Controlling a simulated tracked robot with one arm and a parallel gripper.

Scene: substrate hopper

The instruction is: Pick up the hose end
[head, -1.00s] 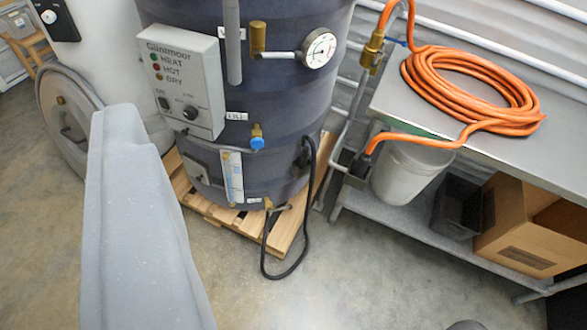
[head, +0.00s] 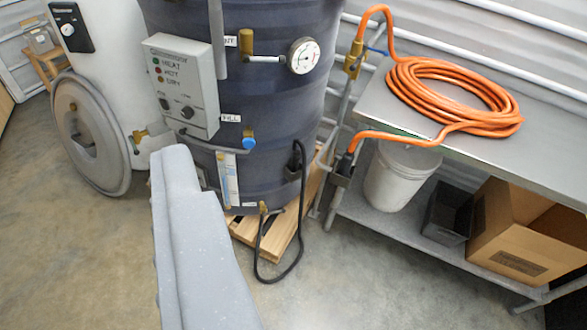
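An orange hose (head: 440,88) lies coiled on the metal bench at the right. Its free hose end (head: 347,158) has a dark tip and sits in a small grey bracket (head: 340,179) at the bench's left edge. The other end rises and bends down to a brass valve (head: 355,55) on a pipe. A pale grey part of my gripper (head: 195,235) fills the lower middle foreground, left of and apart from the hose end. Only one side of it shows, so I cannot tell its opening. Nothing is seen held in it.
A dark blue tank (head: 275,110) with a control box (head: 180,85) and gauge stands on a wooden pallet (head: 285,235). A black cable (head: 300,215) loops to the floor. A bucket (head: 395,180), black bin (head: 447,215) and cardboard box (head: 520,260) stand under the bench. The floor in front is clear.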

